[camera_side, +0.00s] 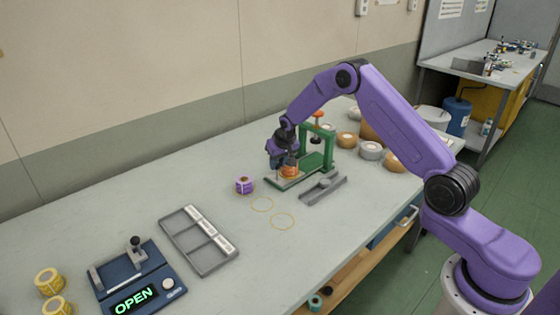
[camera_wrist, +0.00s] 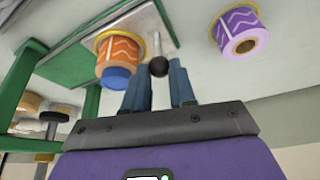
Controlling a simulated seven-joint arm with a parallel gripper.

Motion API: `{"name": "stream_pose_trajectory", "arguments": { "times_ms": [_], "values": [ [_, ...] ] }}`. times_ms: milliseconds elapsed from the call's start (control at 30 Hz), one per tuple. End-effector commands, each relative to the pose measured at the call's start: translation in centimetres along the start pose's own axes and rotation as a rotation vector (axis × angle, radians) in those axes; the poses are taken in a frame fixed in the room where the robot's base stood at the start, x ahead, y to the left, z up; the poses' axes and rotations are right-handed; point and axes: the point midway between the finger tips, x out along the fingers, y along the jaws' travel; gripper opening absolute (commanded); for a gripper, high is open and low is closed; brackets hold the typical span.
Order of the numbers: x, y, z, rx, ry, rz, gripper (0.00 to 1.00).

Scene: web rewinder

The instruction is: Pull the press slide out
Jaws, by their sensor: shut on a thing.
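The green press (camera_side: 329,140) stands on the table, with an orange knob on top. Its slide (camera_side: 284,184) sticks out of the front of the frame and carries an orange patterned roll (camera_side: 290,171). In the wrist view the roll (camera_wrist: 118,52) has a blue core and sits on the pale slide plate (camera_wrist: 135,24). My gripper (camera_side: 281,163) is down at the slide's outer end. In the wrist view, its blue fingers (camera_wrist: 160,78) are shut on the slide's black ball handle (camera_wrist: 158,67). The exact finger contact is hard to see.
A purple roll (camera_side: 244,185) stands left of the press. A grey bracket (camera_side: 323,188) lies in front. Several tape rolls (camera_side: 370,150) stand behind right. A grey tray (camera_side: 199,241) and a blue device reading OPEN (camera_side: 136,279) are at left.

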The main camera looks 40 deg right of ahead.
Motion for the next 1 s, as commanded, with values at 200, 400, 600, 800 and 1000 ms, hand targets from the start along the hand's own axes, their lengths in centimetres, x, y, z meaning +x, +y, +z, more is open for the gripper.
{"name": "stream_pose_trajectory", "arguments": {
  "times_ms": [200,400,600,800,1000],
  "values": [
    [0.0,-0.7,0.2,-0.007,-0.004,-0.005,0.36],
    [-0.1,-0.6,0.1,-0.006,-0.003,-0.004,0.36],
    [-1.4,-0.5,0.0,-0.006,-0.001,-0.004,0.36],
    [-4.7,-0.5,0.0,-0.006,0.002,-0.005,0.36],
    [-8.4,-0.5,0.0,-0.005,0.001,-0.004,0.36]
  ]
}}
